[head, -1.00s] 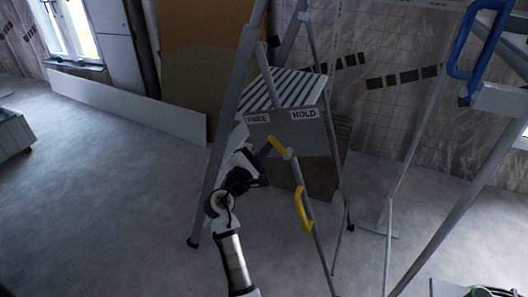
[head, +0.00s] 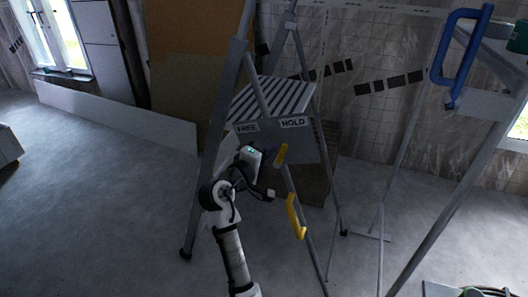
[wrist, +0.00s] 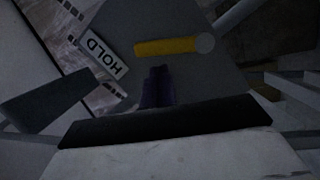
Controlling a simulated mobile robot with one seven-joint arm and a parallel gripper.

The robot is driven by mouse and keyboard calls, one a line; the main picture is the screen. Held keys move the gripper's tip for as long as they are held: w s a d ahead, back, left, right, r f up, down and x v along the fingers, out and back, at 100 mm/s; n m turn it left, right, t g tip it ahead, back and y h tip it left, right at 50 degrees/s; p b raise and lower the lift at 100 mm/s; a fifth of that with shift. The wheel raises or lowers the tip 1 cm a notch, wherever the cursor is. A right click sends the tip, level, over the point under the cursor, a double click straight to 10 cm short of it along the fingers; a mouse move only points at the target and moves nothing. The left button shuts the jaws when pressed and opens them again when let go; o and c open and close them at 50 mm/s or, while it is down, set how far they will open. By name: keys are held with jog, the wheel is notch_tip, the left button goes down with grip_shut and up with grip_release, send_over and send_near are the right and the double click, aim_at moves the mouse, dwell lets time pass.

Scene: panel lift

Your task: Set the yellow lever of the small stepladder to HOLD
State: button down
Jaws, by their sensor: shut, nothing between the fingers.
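The small stepladder (head: 214,150) stands ahead with a grey plate marked FREE (head: 247,128) on the left and HOLD (head: 293,122) on the right. My gripper (head: 270,153) is just left of the lever. Its dark purple fingers (wrist: 159,80) are shut and empty; whether they touch the lever I cannot tell.
A yellow handle (head: 295,216) is on the ladder's leg below the lever. A taller frame with a blue handle (head: 462,52) stands at the right. Boards (head: 190,55) lean on the back wall. Bare floor (head: 100,200) lies open to the left.

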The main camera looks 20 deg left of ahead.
jog(key=shift+d+r+m, duration=0.15)
jog(key=shift+d+m, duration=0.35)
jog(key=shift+m, duration=0.3)
jog(key=shift+g, duration=0.3)
